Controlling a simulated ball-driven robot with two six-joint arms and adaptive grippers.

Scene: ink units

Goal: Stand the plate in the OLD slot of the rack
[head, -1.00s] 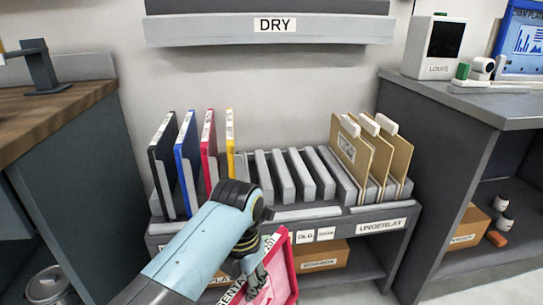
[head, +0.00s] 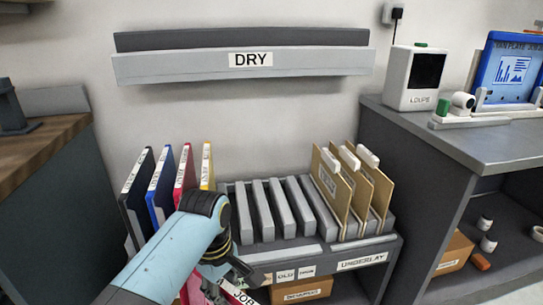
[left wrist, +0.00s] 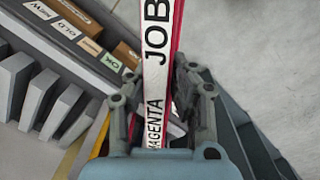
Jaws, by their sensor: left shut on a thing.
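The magenta plate (head: 193,291) hangs low at the front of the rack, mostly hidden by my left arm in the head view. My left gripper (head: 228,277) is shut on it. In the left wrist view the plate's labelled edge (left wrist: 157,60), reading "JOB" and "MAGENTA", runs between the two fingers of the gripper (left wrist: 156,92). The grey rack (head: 325,252) has several empty slots between upright dividers. The OLD label (head: 286,274) is on its front edge and also shows in the left wrist view (left wrist: 65,29). My right gripper is not in view.
Black, blue, red and yellow folders (head: 207,166) stand at the rack's left end. Tan folders (head: 372,190) fill its right end. A shelf marked DRY (head: 300,62) hangs above. A grey counter (head: 440,135) stands right, a wooden-topped one (head: 45,150) left.

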